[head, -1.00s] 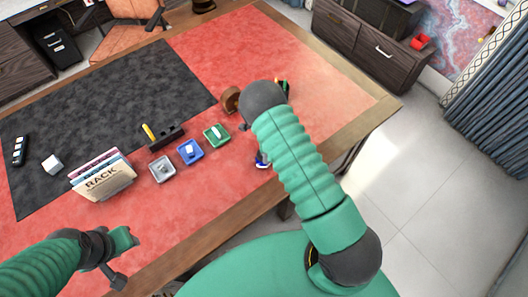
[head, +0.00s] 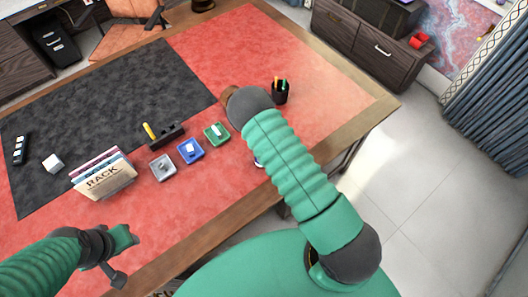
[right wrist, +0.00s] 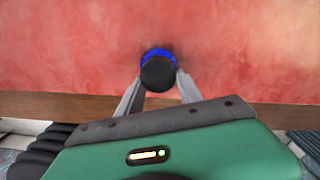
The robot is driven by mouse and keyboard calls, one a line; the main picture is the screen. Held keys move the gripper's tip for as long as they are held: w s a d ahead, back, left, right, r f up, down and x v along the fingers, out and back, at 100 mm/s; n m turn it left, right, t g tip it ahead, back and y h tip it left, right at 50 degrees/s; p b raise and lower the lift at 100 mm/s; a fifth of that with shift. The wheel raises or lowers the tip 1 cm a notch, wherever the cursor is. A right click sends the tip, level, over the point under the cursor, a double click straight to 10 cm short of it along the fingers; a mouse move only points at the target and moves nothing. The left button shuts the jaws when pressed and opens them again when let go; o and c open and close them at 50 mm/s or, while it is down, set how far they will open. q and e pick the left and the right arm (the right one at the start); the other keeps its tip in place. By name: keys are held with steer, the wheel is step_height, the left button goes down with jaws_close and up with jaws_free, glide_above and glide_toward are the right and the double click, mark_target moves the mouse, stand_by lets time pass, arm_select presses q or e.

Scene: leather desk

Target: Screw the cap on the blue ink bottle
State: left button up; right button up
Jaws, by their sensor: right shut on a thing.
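In the right wrist view, the blue ink bottle (right wrist: 157,52) stands on the red desk top, mostly hidden under a round black cap (right wrist: 158,74). The cap is over the bottle's mouth. Whether it touches the bottle or its threads is hidden from this angle. My right gripper (right wrist: 159,84) is shut on the cap, with one grey finger on each side. In the head view my right arm covers most of that spot.
A grey tray (head: 162,179), a blue tray (head: 184,158) and a green tray (head: 223,139) stand left of my right arm. A rack of folders (head: 112,187), a pen holder (head: 168,142) and a black pen cup (head: 280,99) are also on the desk.

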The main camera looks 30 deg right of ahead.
steer(key=m, duration=0.2)
steer(key=a+m, duration=0.1)
steer(key=m, duration=0.4)
steer(key=shift+m+p, duration=0.3)
steer(key=shift+w+a+m, duration=0.1)
steer(key=shift+a+m, duration=0.05)
steer(key=shift+m, duration=2.05)
steer(key=o, duration=1.4)
steer(key=shift+f, duration=0.1)
